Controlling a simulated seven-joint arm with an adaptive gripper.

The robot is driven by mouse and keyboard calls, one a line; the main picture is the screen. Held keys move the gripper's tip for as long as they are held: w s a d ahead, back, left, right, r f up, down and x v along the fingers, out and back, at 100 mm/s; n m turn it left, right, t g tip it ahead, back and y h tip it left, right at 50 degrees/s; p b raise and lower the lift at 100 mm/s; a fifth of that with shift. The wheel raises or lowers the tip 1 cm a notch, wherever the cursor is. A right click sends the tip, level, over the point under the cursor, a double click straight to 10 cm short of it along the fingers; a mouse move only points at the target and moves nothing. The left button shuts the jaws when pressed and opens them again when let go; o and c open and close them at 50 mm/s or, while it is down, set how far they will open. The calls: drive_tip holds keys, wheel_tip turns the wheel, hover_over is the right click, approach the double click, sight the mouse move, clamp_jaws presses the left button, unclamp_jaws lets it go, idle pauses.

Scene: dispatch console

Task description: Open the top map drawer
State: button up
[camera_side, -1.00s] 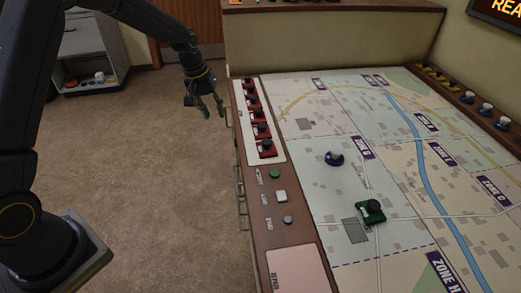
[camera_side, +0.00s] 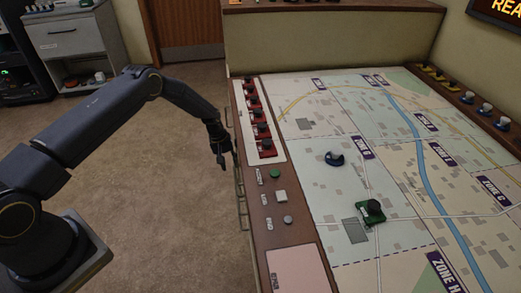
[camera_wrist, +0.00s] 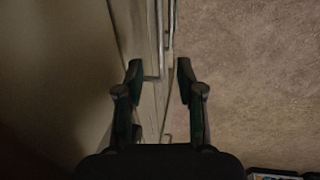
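The map drawers are in the left face of the console, mostly hidden in the side view by the steep angle. Thin metal drawer handles (camera_side: 240,190) stick out from that face. My gripper (camera_side: 222,166) points down beside this face, close to the handles. In the wrist view my gripper (camera_wrist: 159,70) is open, its two fingers apart. Long handle bars (camera_wrist: 161,38) run up the picture between and beyond the fingers. I cannot tell whether a finger touches a handle. No drawer looks pulled out.
A grey cabinet (camera_side: 75,45) stands at the back left. The carpet (camera_side: 170,210) beside the console is clear.

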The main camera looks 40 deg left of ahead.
sight(236, 179)
drive_tip(key=f, duration=0.5)
drive_tip(key=w+d+f, duration=0.1)
drive_tip(key=f, duration=0.1)
drive_tip(key=shift+f, duration=0.25)
drive_tip(key=shift+c, duration=0.4)
clamp_jaws()
